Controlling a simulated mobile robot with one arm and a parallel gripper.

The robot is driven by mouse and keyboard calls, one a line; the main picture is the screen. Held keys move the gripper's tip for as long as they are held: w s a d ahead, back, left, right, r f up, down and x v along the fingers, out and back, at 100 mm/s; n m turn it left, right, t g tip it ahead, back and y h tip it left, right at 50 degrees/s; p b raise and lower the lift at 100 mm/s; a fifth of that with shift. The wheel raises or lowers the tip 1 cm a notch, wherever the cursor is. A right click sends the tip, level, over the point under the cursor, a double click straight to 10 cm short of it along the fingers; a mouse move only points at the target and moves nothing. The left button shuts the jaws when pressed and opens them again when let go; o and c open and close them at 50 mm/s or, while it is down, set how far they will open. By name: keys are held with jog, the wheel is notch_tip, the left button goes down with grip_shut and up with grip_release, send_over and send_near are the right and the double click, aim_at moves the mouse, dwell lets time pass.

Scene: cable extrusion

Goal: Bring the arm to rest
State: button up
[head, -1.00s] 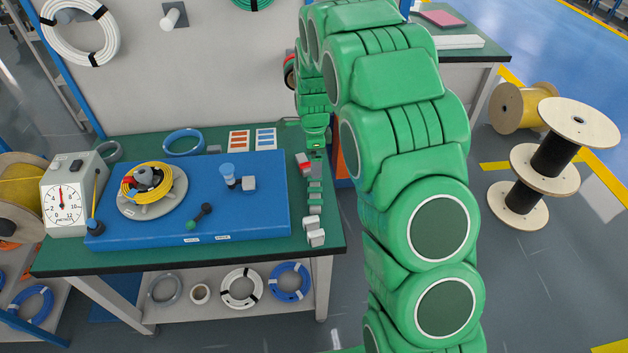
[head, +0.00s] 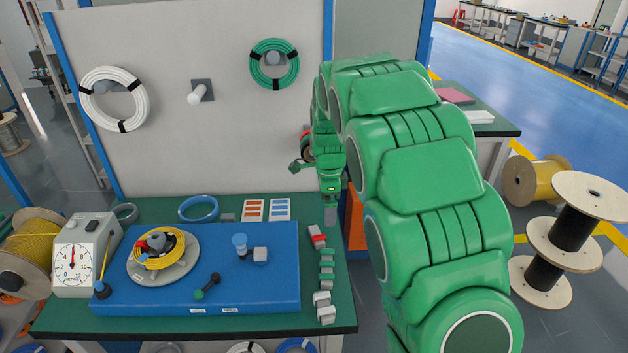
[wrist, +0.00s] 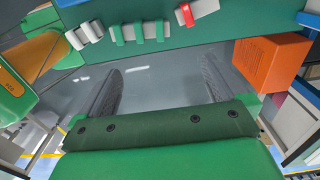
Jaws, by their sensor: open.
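My green arm rises on the right side of the head view and reaches forward to the right edge of the workbench. My gripper (head: 331,214) hangs near the bench's back right corner, partly hidden by its own wrist. In the wrist view my gripper (wrist: 160,82) has its two dark ribbed fingers wide apart, with nothing between them but grey floor. The bench edge lies just beyond the fingertips.
The green workbench (head: 75,318) carries a blue board (head: 215,287), a dial gauge (head: 75,259) and a row of small clamps (head: 326,270) along its right edge. An orange box (wrist: 272,62) stands beside the bench. Cable spools (head: 570,225) stand on the floor at right.

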jog(key=s+d+r+n, duration=0.2)
jog(key=s+r+n, duration=0.2)
jog(key=s, duration=0.6)
jog(key=s+d+r+n+g, duration=0.15)
jog(key=s+r+n, duration=0.25)
jog(key=s, duration=0.6)
jog(key=s+d+r+n, duration=0.2)
jog(key=s+r+n, duration=0.2)
jog(key=s, duration=0.7)
jog(key=s+d+f+n, duration=0.1)
jog(key=s+n, duration=0.5)
jog(key=s, duration=0.8)
